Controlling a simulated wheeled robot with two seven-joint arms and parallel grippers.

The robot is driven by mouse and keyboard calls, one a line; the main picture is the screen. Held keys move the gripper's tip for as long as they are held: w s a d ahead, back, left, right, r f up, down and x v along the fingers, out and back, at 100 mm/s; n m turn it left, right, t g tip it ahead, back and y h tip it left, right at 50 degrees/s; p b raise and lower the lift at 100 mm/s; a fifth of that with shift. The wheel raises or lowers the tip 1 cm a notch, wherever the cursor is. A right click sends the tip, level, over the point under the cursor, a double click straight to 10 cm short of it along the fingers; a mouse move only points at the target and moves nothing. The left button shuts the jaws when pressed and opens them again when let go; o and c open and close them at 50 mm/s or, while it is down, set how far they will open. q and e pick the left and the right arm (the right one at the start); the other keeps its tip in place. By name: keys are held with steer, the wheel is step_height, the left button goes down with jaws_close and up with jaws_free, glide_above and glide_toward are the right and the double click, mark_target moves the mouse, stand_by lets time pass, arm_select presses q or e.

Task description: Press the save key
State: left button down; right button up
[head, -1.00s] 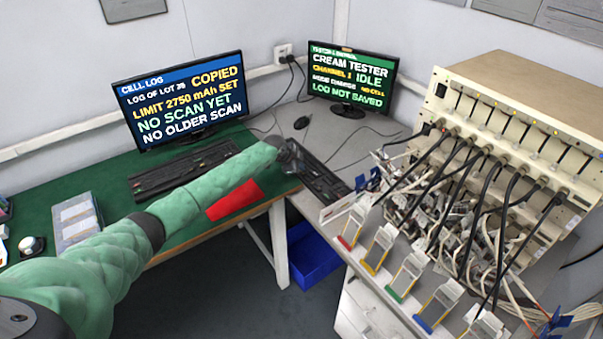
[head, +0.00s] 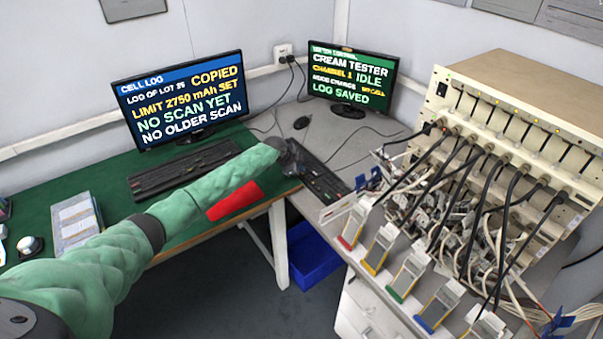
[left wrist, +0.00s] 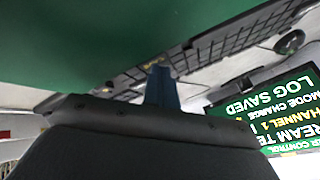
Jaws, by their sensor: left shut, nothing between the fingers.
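The tester keyboard (head: 320,180) lies on the grey desk below the right monitor (head: 352,78). That monitor reads CREAM TESTER, CHANNEL 1 IDLE, LOG SAVED. My left gripper (head: 290,165) is over the left end of this keyboard. In the left wrist view its shut blue fingers (left wrist: 162,88) point at the keyboard (left wrist: 225,45), with nothing between them. I cannot tell whether the fingertips touch a key, and the save key itself cannot be made out. My right gripper is not in view.
The left monitor (head: 183,97) reads COPIED, LIMIT 2750 mAh SET, NO SCAN YET. Another keyboard (head: 180,172) lies before it. A mouse (head: 301,122) lies behind the tester keyboard. The cabled tester (head: 520,130) and several coloured cell holders stand right. A blue bin (head: 315,258) is below.

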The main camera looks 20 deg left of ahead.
arm_select(q)
steer(key=shift+r, duration=0.15)
steer(key=shift+r+p, duration=0.4)
steer(key=shift+r, duration=0.25)
steer(key=shift+r+p, duration=1.3)
steer(key=shift+r, duration=1.25)
steer(key=shift+f, duration=0.1)
